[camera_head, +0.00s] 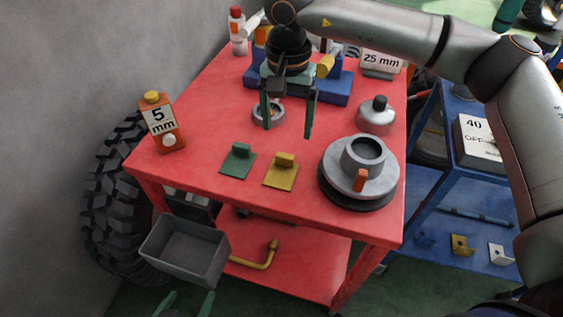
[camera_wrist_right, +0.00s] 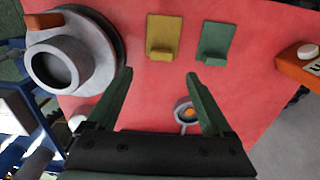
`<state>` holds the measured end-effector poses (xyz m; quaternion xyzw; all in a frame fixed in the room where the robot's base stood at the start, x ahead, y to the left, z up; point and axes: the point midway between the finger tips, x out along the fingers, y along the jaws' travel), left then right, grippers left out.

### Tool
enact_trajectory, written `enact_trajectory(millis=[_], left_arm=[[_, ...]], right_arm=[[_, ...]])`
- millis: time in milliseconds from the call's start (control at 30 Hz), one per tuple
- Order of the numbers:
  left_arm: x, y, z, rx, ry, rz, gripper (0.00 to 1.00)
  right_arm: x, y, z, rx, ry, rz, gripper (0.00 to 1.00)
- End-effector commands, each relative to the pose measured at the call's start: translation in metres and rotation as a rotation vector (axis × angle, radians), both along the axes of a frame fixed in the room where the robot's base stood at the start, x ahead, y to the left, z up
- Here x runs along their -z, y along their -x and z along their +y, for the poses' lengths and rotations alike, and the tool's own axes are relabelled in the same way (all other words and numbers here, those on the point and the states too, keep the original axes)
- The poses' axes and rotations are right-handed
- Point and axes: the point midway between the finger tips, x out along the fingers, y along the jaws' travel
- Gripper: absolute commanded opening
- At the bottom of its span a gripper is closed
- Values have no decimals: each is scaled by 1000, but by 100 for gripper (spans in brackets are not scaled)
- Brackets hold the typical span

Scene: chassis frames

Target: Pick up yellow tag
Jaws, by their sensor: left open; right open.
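The yellow tag (camera_head: 279,178), a flat plate with a raised block, lies on the red table near its front edge. It also shows in the right wrist view (camera_wrist_right: 164,30), ahead of the fingertips. A similar green tag (camera_head: 236,164) lies just left of it in the head view. My right gripper (camera_head: 287,125) is open and empty above the table, behind the two tags and apart from them. Its spread green fingers also show in the wrist view (camera_wrist_right: 160,75). My left gripper (camera_head: 184,304) is open at the bottom edge, low in front of the table; only its fingertips show.
A grey round hub part (camera_head: 338,185) with an orange piece stands close right of the yellow tag. A silver canister (camera_head: 376,116) and an orange "5 mm" container (camera_head: 163,125) stand on the table. A grey bin (camera_head: 185,250) sits below the front-left edge. A blue shelf at right holds another yellow bracket (camera_head: 461,244).

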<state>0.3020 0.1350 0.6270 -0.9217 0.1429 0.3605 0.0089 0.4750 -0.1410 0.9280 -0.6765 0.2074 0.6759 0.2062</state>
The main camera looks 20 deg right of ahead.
Motion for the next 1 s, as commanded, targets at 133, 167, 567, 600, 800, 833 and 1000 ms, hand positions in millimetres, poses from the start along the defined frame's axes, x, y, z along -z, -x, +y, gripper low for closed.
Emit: enact_trajectory(millis=[133,167,567,600,800,833,1000], left_arm=[[6,4,0,0,-3,13,100],[6,4,0,0,-3,13,100],[4,1,1,0,-2,3,100],[4,0,1,0,-2,1,100],[2,-1,1,-1,-1,-3,100],[2,-1,1,-1,-1,-3,100],[2,-1,1,-1,-1,-3,100]], right_arm=[[25,0,0,1,0,1,85],[28,0,0,1,0,2,85],[73,0,3,0,0,2,85],[78,0,3,1,-1,1,85],[86,0,3,0,-2,0,85],[86,0,3,0,-2,0,85],[86,0,3,0,-2,0,78]])
